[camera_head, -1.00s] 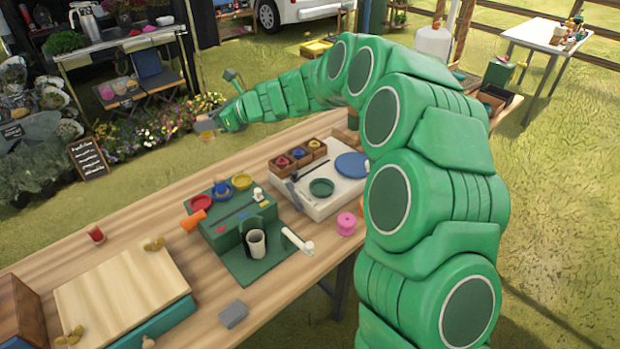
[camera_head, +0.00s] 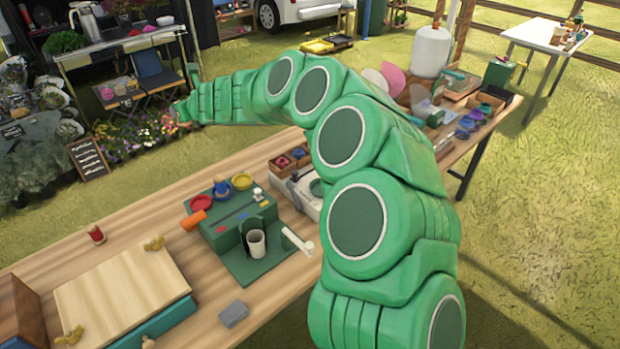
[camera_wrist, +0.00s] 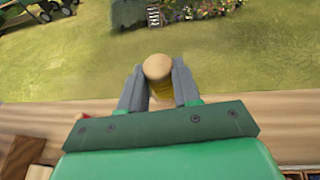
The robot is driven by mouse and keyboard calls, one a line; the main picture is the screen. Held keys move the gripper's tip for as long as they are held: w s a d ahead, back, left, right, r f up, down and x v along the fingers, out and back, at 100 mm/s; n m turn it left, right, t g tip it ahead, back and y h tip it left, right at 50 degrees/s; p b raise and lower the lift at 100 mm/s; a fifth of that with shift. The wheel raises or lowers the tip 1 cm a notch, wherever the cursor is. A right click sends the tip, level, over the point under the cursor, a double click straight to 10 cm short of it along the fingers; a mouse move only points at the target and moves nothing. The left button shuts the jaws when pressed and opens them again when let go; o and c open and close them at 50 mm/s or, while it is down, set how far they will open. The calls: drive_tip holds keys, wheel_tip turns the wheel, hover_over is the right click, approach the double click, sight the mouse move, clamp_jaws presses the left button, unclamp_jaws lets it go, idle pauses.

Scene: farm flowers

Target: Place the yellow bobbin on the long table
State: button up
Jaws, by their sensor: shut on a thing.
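In the wrist view, my gripper (camera_wrist: 157,78) is shut on the yellow bobbin (camera_wrist: 157,68), which shows a round tan end and a yellow winding between the two grey fingers. The long wooden table (camera_head: 125,232) runs across the head view, and a strip of it shows below the fingers in the wrist view (camera_wrist: 275,108). Grass lies beyond the bobbin there. In the head view, my arm reaches left to the table's far side; the bobbin is not clearly visible there.
A green stand (camera_head: 235,222) with small dishes, a grey block (camera_head: 233,314) and a wooden-topped box (camera_head: 122,290) stand on the table. A red spool (camera_head: 95,234) stands farther left. My arm hides part of the table's right.

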drive_tip(key=shift+a+r+m+t+h, duration=0.2)
drive_tip(key=shift+a+m+t+h, duration=0.25)
drive_tip(key=shift+a+t, duration=0.2)
drive_tip(key=shift+w+a+m+h, duration=0.1)
drive_tip(key=shift+a+m+h, duration=0.15)
drive_tip(key=shift+m, duration=0.2)
drive_tip(key=shift+a+t, duration=0.1)
drive_tip(key=shift+t, duration=0.25)
drive_tip(key=shift+a+m+t+h, duration=0.2)
drive_tip(key=shift+m+t+h, duration=0.1)
drive_tip(key=shift+m+h, duration=0.1)
drive_tip(key=shift+a+r, duration=0.1)
drive_tip(key=shift+r, duration=0.05)
drive_tip(key=shift+m+h, duration=0.3)
